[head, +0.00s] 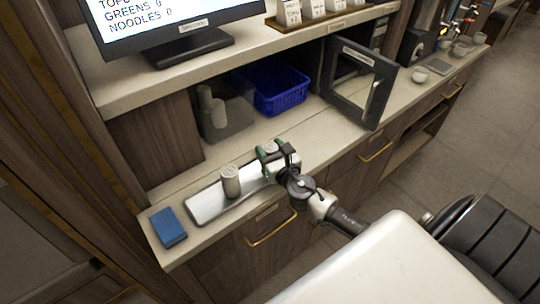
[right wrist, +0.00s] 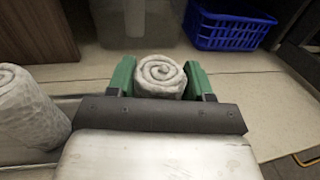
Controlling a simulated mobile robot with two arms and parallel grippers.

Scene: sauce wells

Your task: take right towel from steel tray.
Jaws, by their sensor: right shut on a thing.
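The steel tray (head: 206,207) lies on the counter below the shelf. A rolled grey-white towel (head: 231,181) stands upright on its left part; it also shows at the left edge of the right wrist view (right wrist: 28,108). My right gripper (head: 270,152) is over the tray's right end. In the right wrist view its green fingers (right wrist: 161,80) are on both sides of the right towel (right wrist: 160,76), a rolled one with its spiral end showing, and are shut on it. The towel's lower part is hidden by the gripper. My left gripper is not in view.
A blue cloth or sponge (head: 168,227) lies left of the tray. Behind are a clear container (head: 222,112) and a blue basket (head: 279,88). An open dark-framed door (head: 358,83) stands to the right. A shelf with a monitor (head: 180,22) overhangs the back.

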